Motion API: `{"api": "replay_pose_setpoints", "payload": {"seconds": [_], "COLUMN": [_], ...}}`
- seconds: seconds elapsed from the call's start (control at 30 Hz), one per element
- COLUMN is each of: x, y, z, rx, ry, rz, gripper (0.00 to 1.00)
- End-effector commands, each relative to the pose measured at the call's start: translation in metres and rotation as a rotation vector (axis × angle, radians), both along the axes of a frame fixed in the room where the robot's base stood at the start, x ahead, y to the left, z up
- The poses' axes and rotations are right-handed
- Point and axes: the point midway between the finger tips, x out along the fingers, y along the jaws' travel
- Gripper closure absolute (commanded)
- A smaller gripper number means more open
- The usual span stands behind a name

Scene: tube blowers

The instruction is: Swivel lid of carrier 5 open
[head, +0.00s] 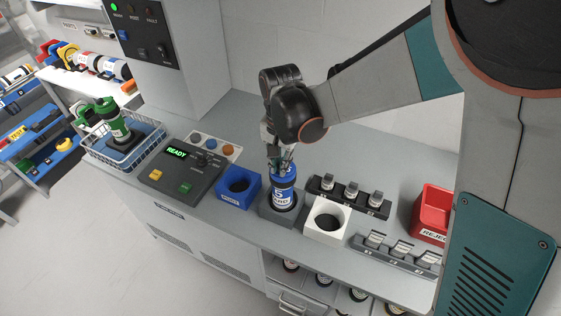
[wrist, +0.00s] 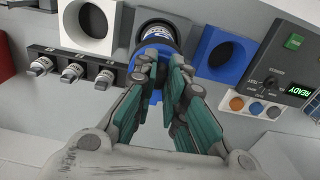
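Carrier 5 (head: 283,196), with a blue top and a label reading 5, stands upright in a dark grey holder (head: 267,211) on the bench. My gripper (head: 281,163) points down at its blue lid from above. In the wrist view my gripper's teal-padded fingers (wrist: 162,68) are close together over the lid of carrier 5 (wrist: 157,36), with a narrow gap between the tips. Blue shows around and between the fingers. The fingers hide much of the lid, so I cannot tell whether they clamp it.
A blue square holder (head: 222,198) stands left of the carrier and a white one (head: 311,232) right of it. Sample racks (head: 366,208) and a red reject bin (head: 417,215) are farther right. A control panel (head: 178,174) reads READY. A wire basket (head: 93,152) holds green carriers.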

Motion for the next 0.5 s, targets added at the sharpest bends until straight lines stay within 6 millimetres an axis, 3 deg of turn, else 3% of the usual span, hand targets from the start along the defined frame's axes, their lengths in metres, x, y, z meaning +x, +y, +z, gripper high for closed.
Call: {"api": "replay_pose_setpoints", "payload": {"seconds": [0.5], "x": [-0.0017], "y": [-0.0064], "z": [-0.0011], "rx": [0.0], "ry": [0.0], "rz": [0.111], "gripper": [1.0]}}
